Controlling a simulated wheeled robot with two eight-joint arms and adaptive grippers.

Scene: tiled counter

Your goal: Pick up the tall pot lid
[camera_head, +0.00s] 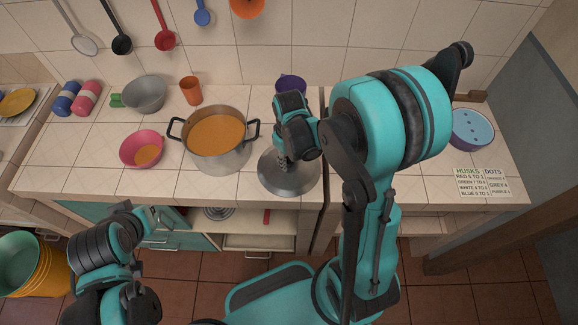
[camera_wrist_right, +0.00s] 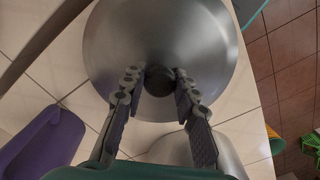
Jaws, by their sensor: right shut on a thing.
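The tall pot lid is a grey metal dome (camera_head: 302,183) at the front edge of the counter, just right of the pot. In the right wrist view the lid (camera_wrist_right: 160,30) fills the upper middle, with its dark knob between my fingers. My right gripper (camera_head: 283,163) reaches down from above and is shut on the knob; it also shows in the wrist view (camera_wrist_right: 160,82). I cannot tell whether the lid touches the counter. My left gripper (camera_head: 163,232) is empty, low in front of the cabinets; its finger opening is unclear.
A large pot (camera_head: 232,158) with orange soup stands left of the lid. A pink bowl (camera_head: 130,151), a grey colander (camera_head: 146,96), an orange cup (camera_head: 190,90) and a purple cup (camera_head: 292,80) stand around. A blue-topped container (camera_head: 472,128) is at right.

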